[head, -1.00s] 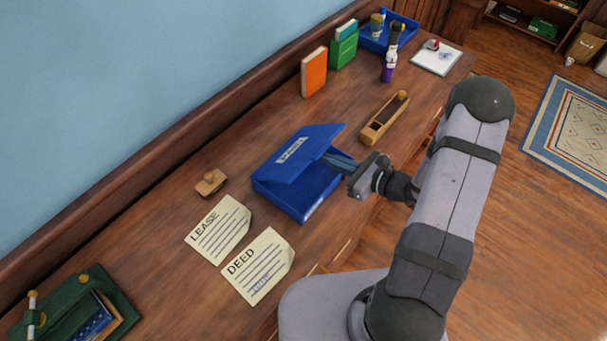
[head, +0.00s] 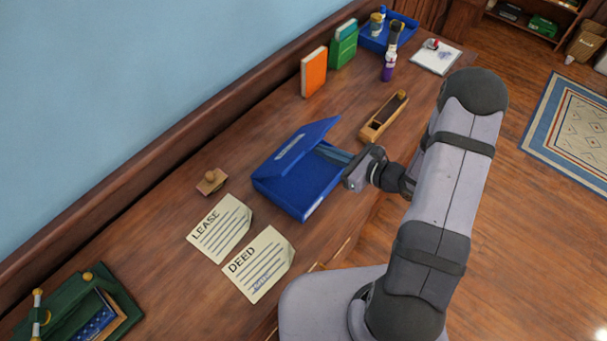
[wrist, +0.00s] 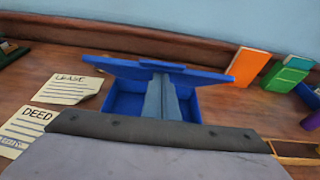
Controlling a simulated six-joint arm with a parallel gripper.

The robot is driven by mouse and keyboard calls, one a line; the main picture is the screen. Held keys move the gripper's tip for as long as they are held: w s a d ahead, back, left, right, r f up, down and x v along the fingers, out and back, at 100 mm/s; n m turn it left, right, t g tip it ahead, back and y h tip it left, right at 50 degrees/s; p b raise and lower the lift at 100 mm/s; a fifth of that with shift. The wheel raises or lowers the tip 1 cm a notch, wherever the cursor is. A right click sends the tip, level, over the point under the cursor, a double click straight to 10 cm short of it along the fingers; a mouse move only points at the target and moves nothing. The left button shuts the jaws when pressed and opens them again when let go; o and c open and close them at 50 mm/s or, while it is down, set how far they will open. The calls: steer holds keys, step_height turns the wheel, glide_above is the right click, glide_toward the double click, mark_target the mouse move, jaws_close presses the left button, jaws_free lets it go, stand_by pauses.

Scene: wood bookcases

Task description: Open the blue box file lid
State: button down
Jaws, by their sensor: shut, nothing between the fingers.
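The blue box file (head: 305,188) sits on the wooden desk. Its lid (head: 298,148) is raised at a slant, hinged on the side toward the wall. My gripper (head: 326,152) reaches in from the right, with its fingers under the lid near the lid's raised edge. In the wrist view, the closed fingers (wrist: 162,82) extend over the blue box interior (wrist: 125,105) to the underside of the lid (wrist: 125,70). The fingers are shut with nothing between them. Whether the tips touch the lid is hard to tell.
LEASE (head: 220,228) and DEED (head: 259,263) papers lie left of the box, with a wooden stamp (head: 211,181) behind them. A wooden tray (head: 383,118), orange book (head: 313,73), green box (head: 343,48) and purple bottle (head: 388,68) stand beyond. The wall (head: 130,80) runs behind the desk.

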mark_target(316, 142)
steer(key=shift+w+a+r+p, duration=0.35)
steer(key=shift+w+a+r, duration=0.15)
steer(key=shift+r, duration=0.2)
steer(key=shift+w+a+r+p, duration=0.35)
steer(key=shift+w+a+r, duration=0.15)
steer(key=shift+r, duration=0.2)
steer(key=shift+a+r, duration=0.1)
steer(key=shift+w+a+r+p, duration=0.4)
steer(key=shift+w+a+r, duration=0.75)
steer(key=shift+w+a, duration=0.2)
steer(key=shift+w, duration=0.1)
steer(key=shift+w+a+r, duration=0.4)
steer(key=shift+w+a, duration=0.3)
steer(key=shift+a, duration=0.1)
steer(key=shift+w+a+r, duration=0.35)
steer(key=shift+w+a, duration=0.35)
steer(key=shift+a, duration=0.1)
steer(key=shift+w+a, duration=0.1)
